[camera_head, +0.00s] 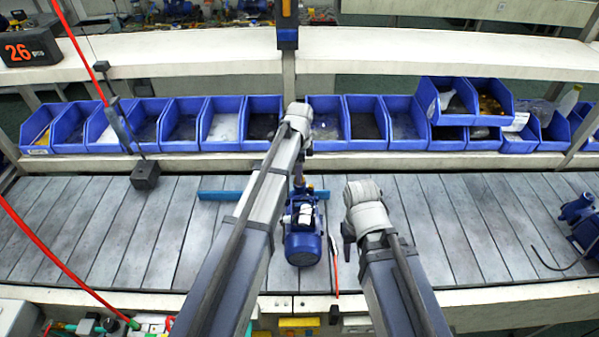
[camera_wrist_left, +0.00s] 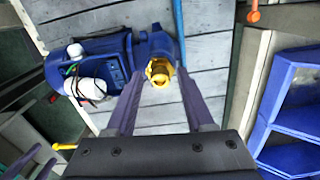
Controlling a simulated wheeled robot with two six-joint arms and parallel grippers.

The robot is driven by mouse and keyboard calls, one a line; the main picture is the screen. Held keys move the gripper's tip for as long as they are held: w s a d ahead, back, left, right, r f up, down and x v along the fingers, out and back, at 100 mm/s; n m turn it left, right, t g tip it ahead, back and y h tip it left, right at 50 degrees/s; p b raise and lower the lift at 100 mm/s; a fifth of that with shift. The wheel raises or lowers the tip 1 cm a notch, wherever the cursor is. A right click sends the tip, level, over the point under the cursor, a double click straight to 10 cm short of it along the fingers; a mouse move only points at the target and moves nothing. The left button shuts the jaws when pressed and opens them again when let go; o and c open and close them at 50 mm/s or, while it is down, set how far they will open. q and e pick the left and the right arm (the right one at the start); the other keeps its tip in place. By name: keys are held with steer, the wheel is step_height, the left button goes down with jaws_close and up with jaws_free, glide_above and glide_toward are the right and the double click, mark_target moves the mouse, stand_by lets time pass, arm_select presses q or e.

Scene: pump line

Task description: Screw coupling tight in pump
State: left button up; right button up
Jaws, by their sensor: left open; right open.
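The blue pump (camera_head: 303,244) lies on the slatted grey line between my two arms. In the left wrist view the pump (camera_wrist_left: 118,62) has a white cylinder and thin wires on its side. The brass-yellow coupling (camera_wrist_left: 159,70) sits at the pump's front end; how deep it is seated I cannot tell. My left gripper (camera_head: 299,184) is over that end, and its open fingers stand on either side of the coupling with gaps. In the head view the coupling is hidden by the left arm. My right gripper (camera_head: 348,238) is open and empty, right of the pump.
A row of blue bins (camera_head: 220,122) stands along the back. A teal bar (camera_head: 221,196) lies behind the pump. A red-tipped tool (camera_head: 335,268) lies right of the pump. Another blue pump (camera_head: 580,215) is far right. A black weight (camera_head: 145,174) hangs at left.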

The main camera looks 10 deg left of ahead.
arm_select(q)
steer(key=shift+n, duration=0.5)
steer(key=n, duration=0.3)
steer(key=n, duration=0.3)
steer(key=shift+n, duration=0.4)
stand_by(0.3)
